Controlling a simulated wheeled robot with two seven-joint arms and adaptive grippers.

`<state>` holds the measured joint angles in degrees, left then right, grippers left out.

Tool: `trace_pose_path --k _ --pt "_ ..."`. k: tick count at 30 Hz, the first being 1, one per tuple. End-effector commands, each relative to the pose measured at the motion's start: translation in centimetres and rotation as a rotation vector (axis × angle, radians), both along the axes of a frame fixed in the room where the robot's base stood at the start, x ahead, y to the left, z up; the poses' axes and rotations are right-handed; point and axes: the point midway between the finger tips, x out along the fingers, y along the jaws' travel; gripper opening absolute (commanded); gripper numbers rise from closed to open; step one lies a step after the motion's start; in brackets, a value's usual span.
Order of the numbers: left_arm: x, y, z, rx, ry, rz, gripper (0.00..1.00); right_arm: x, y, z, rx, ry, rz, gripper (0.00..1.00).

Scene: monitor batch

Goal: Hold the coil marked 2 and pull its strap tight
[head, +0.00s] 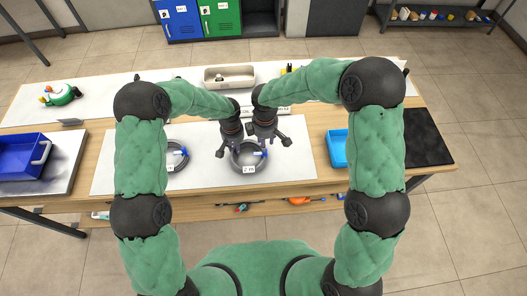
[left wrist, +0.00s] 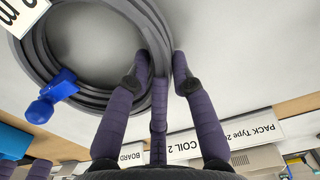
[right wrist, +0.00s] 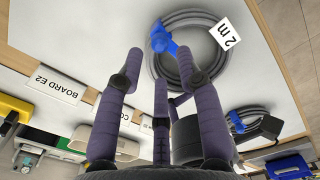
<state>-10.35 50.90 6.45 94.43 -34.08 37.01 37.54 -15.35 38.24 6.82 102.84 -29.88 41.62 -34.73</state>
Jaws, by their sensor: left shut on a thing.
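The coil (head: 235,163) is a grey cable ring lying on the white mat, with a white tag (head: 249,169) reading "2 m". A blue strap (head: 262,153) sits on its right side. In the left wrist view the coil (left wrist: 95,98) passes between the fingers of my left gripper (left wrist: 160,68), which is shut on its far-left side. The strap (left wrist: 52,93) is across the ring from those fingers. My right gripper (right wrist: 159,52) is open above the coil, its fingertips around the line of sight to the strap (right wrist: 163,38). Contact there cannot be told.
A second coil with a blue strap (head: 182,152) lies to the left, partly behind my arm. A beige tray (head: 230,76) stands at the back. A blue tray (head: 337,148) and a dark mat (head: 428,137) are right. A blue crate (head: 22,156) is far left.

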Motion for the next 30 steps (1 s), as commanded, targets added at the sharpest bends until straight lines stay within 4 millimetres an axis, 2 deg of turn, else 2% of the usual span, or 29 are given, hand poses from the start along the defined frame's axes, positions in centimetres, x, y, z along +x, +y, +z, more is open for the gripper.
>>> trace_pose_path --k 6,12,25,26,29,30 --pt "0.0 0.0 0.0 0.000 -0.001 0.000 0.00 0.0 -0.1 -2.7 0.000 0.002 -0.001 0.36" --pt "0.0 0.0 0.0 0.000 -0.001 0.000 0.00 0.0 0.0 -4.4 0.000 0.001 -0.002 0.36" --pt "0.0 0.0 0.0 0.000 -0.001 0.000 0.00 0.0 0.0 -5.0 0.000 0.000 -0.001 0.36" --pt "0.0 0.0 0.0 0.000 -0.001 0.000 0.00 0.0 0.0 -5.0 0.000 0.000 -0.001 0.31" --pt "0.0 0.0 0.0 0.000 -0.001 0.000 0.00 0.0 0.0 -5.0 0.000 0.000 -0.001 0.02" --pt "0.0 0.0 0.0 0.000 -0.001 0.000 0.00 0.0 0.0 -5.0 0.000 0.000 -0.001 0.00"
